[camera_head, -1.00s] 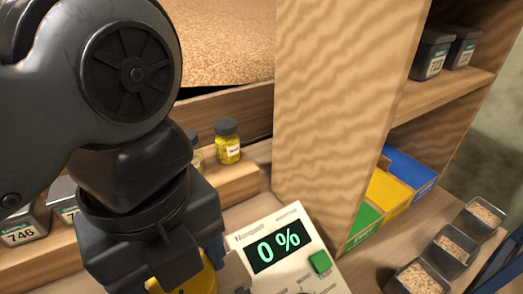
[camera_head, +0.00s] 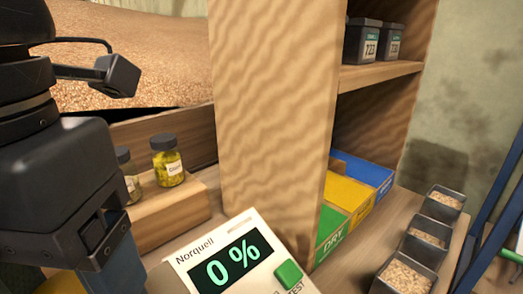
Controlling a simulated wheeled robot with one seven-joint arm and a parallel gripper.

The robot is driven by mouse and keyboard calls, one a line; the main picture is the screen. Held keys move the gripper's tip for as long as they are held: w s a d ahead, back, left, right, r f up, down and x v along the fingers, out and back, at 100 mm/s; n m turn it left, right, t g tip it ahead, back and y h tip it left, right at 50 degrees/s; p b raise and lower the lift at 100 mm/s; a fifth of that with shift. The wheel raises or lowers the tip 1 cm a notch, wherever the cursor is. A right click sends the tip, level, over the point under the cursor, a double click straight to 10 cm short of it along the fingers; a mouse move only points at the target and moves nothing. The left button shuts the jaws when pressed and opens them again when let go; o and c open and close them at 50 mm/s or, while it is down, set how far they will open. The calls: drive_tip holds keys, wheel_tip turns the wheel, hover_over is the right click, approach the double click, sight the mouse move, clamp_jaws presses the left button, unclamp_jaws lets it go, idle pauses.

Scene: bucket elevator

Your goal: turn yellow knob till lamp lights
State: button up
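My gripper (camera_head: 112,262) is at the lower left, a dark body with a blue-grey finger part pointing down. Its fingertips are below the picture's edge, so I cannot tell whether it is open or shut or what it touches. No yellow knob and no lamp show in this view. A cream Norquell meter (camera_head: 185,262) stands to the right of my gripper at the bottom edge. A green button (camera_head: 288,274) is beside the display, above the letters TEST. The meter's lower part is cut off.
A wooden post (camera_head: 275,110) rises behind the meter. Jars, one with yellow contents (camera_head: 168,165), stand on a wooden ledge (camera_head: 165,222). Green, yellow and blue bins (camera_head: 350,195) and several grain trays (camera_head: 405,275) are to the right. Labelled containers (camera_head: 365,45) sit on the upper shelf.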

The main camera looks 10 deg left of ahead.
drive_tip(key=m+b, duration=0.1)
drive_tip(key=m, duration=0.2)
drive_tip(key=shift+f+m+b, duration=0.1)
drive_tip(key=shift+m+b, duration=0.3)
drive_tip(key=m+b, duration=0.1)
drive_tip(key=m, duration=0.3)
drive_tip(key=shift+b, duration=0.3)
drive_tip(key=m+b, duration=0.1)
drive_tip(key=m, duration=0.4)
drive_tip(key=m+b, duration=0.1)
drive_tip(key=m, duration=0.2)
drive_tip(key=shift+m, duration=0.3)
drive_tip(key=m+b, duration=0.1)
drive_tip(key=m, duration=0.3)
drive_tip(key=shift+m, duration=0.3)
drive_tip(key=m+b, duration=0.1)
drive_tip(key=m, duration=0.2)
drive_tip(key=shift+m, duration=0.3)
drive_tip(key=m+b, duration=0.1)
drive_tip(key=m, duration=0.3)
drive_tip(key=shift+s+m+b, duration=0.1)
drive_tip(key=shift+m+b, duration=0.2)
drive_tip(key=shift+m, duration=1.7)
